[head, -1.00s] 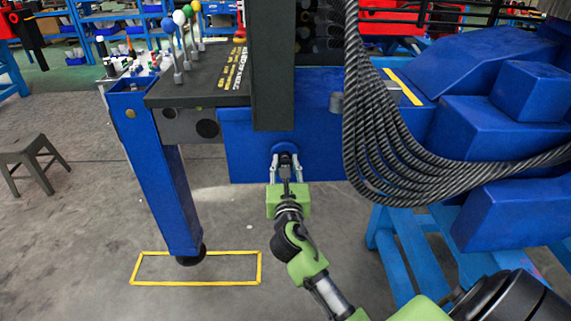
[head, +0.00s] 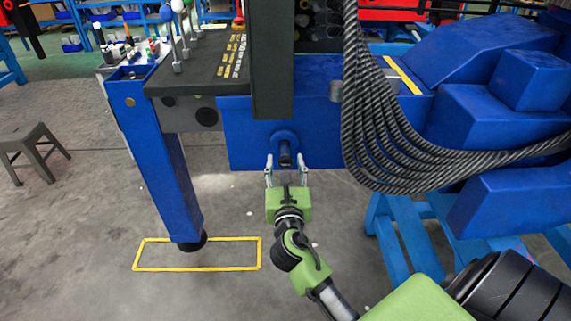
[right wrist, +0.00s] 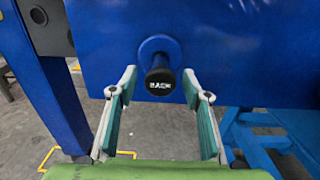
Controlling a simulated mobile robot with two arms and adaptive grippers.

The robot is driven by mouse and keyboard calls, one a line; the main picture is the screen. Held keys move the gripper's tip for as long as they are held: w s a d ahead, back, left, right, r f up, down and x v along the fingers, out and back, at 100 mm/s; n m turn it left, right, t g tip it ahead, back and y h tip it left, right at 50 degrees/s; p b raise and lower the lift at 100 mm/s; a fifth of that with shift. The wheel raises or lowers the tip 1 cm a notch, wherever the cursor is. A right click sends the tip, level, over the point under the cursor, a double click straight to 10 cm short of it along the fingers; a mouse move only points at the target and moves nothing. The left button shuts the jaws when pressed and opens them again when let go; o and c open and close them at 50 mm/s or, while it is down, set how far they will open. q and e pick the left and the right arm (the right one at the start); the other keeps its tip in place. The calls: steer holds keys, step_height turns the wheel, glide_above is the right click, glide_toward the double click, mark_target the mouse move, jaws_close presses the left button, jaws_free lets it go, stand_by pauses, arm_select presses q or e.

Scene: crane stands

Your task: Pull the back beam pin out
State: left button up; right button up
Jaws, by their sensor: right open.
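The back beam pin (head: 285,155) is a short dark cylinder sticking out of a round blue collar on the face of the blue beam (head: 245,140). In the right wrist view its black end cap (right wrist: 159,83) faces me and bears white lettering that appears to read "BACK". My right gripper (head: 285,160) is open just in front of and slightly below the pin. In the right wrist view its two fingers (right wrist: 158,82) stand left and right of the pin's end, with a gap on each side. My left gripper is not in view.
A blue outrigger leg (head: 165,170) stands at the left, above a yellow floor rectangle (head: 196,270). A bundle of dark cables (head: 375,130) hangs right of the pin. Blue blocks on a blue pallet frame (head: 405,250) stand at the right. A stool (head: 30,145) is far left.

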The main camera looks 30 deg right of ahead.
steer(key=shift+s+a+f, duration=0.1)
steer(key=shift+s+a, duration=0.1)
steer(key=shift+s, duration=0.1)
steer(key=v, duration=1.1)
steer(key=shift+s+a, duration=0.1)
steer(key=shift+a, duration=0.05)
